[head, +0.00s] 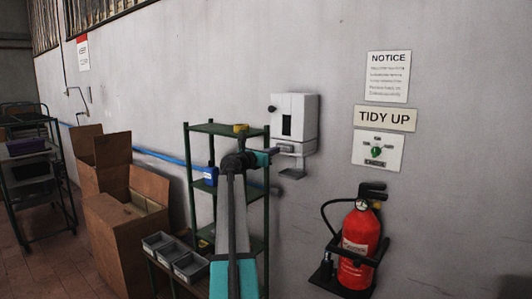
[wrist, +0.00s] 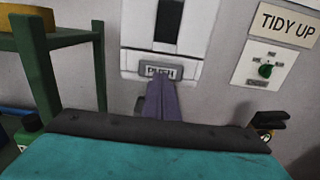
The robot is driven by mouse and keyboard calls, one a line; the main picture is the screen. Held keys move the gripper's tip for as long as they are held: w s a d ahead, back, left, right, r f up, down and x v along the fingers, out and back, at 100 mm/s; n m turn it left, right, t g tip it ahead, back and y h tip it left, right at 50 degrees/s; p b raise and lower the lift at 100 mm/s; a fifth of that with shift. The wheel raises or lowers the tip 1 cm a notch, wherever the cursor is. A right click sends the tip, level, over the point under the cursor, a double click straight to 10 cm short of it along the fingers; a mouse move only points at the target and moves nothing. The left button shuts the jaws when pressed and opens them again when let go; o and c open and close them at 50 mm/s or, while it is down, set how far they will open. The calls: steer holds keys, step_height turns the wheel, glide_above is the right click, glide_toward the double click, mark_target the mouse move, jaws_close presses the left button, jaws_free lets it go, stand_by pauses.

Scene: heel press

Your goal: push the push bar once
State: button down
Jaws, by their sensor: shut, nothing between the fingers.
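The push bar (wrist: 158,71) is a grey bar marked with lettering at the bottom of a white wall dispenser (head: 294,117). The dispenser also shows in the wrist view (wrist: 198,40), with a dark window above the bar. My gripper (wrist: 160,84) is shut and empty. Its fingertips appear just below the bar's lettering in the wrist view; I cannot tell if they touch it. In the head view my gripper (head: 273,152) is beside the dispenser's lower left, and the bar is hard to make out there.
A green shelf rack (head: 188,180) stands left of the dispenser, close to my arm. A red fire extinguisher (head: 359,240) hangs at the right, below a knob panel (head: 388,158). Cardboard boxes (head: 120,240) and grey bins (head: 190,265) are at the left.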

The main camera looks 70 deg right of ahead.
mark_target(283, 147)
steer(key=shift+p+x, duration=0.4)
steer(key=shift+x, duration=1.45)
steer(key=shift+d, duration=0.1)
